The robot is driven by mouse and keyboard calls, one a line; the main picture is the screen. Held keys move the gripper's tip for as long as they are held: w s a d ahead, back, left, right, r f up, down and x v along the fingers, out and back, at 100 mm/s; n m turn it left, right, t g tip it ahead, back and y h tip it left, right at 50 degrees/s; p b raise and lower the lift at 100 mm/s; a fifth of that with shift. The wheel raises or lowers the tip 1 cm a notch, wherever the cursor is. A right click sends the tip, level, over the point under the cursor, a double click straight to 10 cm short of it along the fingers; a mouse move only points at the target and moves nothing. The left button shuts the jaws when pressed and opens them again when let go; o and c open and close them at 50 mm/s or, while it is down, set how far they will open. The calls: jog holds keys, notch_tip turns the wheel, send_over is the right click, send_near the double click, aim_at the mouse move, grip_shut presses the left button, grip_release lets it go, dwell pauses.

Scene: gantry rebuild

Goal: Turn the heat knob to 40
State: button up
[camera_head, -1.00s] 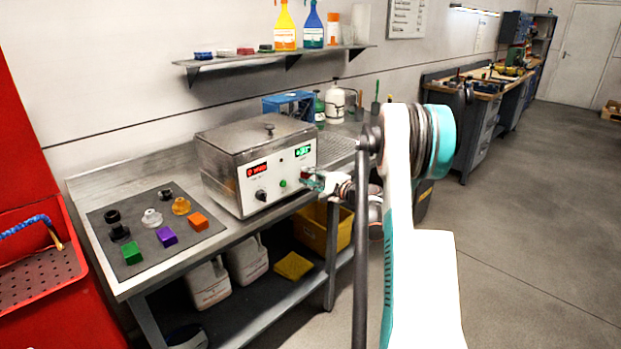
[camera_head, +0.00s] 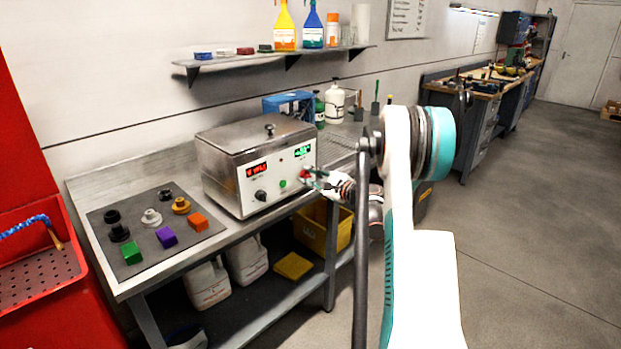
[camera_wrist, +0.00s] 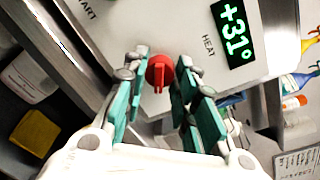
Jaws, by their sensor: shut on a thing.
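The red heat knob (camera_wrist: 159,72) sits on the pale front panel beside the word HEAT in the wrist view. The green heat display (camera_wrist: 234,32) reads +31°. My gripper (camera_wrist: 161,80) has its teal fingers on either side of the knob and is shut on it. In the head view, my gripper (camera_head: 311,179) is at the right end of the heated tank's front panel, with the red knob (camera_head: 306,172) just showing at the fingertips. The metal tank (camera_head: 225,160) has its lid on. The green display (camera_head: 302,151) is too small to read there.
The panel also has a red display (camera_head: 257,170), a black knob (camera_head: 260,195) and a green button (camera_head: 282,183). A dark mat (camera_head: 150,254) with several coloured pieces lies at left. Bottles stand behind, right of the tank.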

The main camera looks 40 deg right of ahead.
jog(key=o, duration=1.1)
jog(key=shift+s, duration=0.15)
jog(key=s, duration=0.4)
jog(key=s+d, duration=0.1)
jog(key=s, duration=0.6)
jog(key=shift+s+d+r, duration=0.2)
jog(key=shift+s+r, duration=0.1)
jog(key=shift+s, duration=0.05)
